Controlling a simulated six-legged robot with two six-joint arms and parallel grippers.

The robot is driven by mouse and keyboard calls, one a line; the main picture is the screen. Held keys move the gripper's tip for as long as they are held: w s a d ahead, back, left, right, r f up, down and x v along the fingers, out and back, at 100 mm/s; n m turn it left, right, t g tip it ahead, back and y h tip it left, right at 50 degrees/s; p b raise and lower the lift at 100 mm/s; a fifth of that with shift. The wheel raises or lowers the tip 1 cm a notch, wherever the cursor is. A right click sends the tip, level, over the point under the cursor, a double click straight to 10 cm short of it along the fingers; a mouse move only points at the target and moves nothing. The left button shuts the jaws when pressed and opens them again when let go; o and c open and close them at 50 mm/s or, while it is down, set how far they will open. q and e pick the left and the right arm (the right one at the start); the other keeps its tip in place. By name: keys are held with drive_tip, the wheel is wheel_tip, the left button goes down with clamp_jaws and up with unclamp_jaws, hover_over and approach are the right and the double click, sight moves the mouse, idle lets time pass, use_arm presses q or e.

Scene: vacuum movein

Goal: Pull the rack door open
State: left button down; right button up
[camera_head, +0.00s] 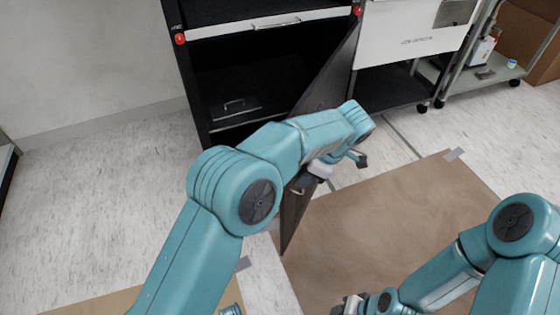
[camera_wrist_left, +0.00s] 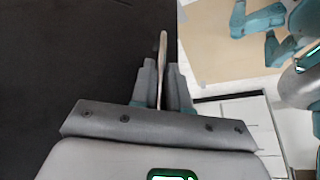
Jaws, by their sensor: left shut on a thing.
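The black rack (camera_head: 187,75) stands at the top centre with its dark door (camera_head: 335,82) swung outward, so the interior shows. The door's panel also fills the left of the left wrist view (camera_wrist_left: 75,60). My left gripper (camera_head: 304,182) is at the door's outer part. In the left wrist view its fingers (camera_wrist_left: 161,85) are shut on a thin handle (camera_wrist_left: 162,50) beside the panel. My left arm hides part of the door. My right gripper (camera_head: 350,304) is low at the bottom edge, apart from the door, and its jaws are too small and cut off to read.
A tan mat (camera_head: 400,215) lies on the pale floor right of the door. A white-fronted cart (camera_head: 405,40) on casters stands right of the rack, with a metal shelf cart (camera_head: 490,72) farther right. The floor at left (camera_head: 95,200) is clear.

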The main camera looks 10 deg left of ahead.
use_arm(q)
drive_tip(key=shift+s+d+r+n+p, duration=0.1)
drive_tip(key=shift+d+n+p, duration=0.2)
drive_tip(key=shift+d, duration=0.6)
drive_tip(key=shift+d+r+n+p, duration=0.1)
drive_tip(key=shift+d+n+p, duration=0.15)
drive_tip(key=shift+d, duration=0.65)
drive_tip(key=c, duration=1.2)
unclamp_jaws()
drive_tip(key=shift+f, duration=0.1)
drive_tip(key=shift+s, duration=0.15)
wheel_tip(320, 180, up, 20)
drive_tip(key=p, duration=0.8)
drive_tip(key=shift+c, duration=0.3)
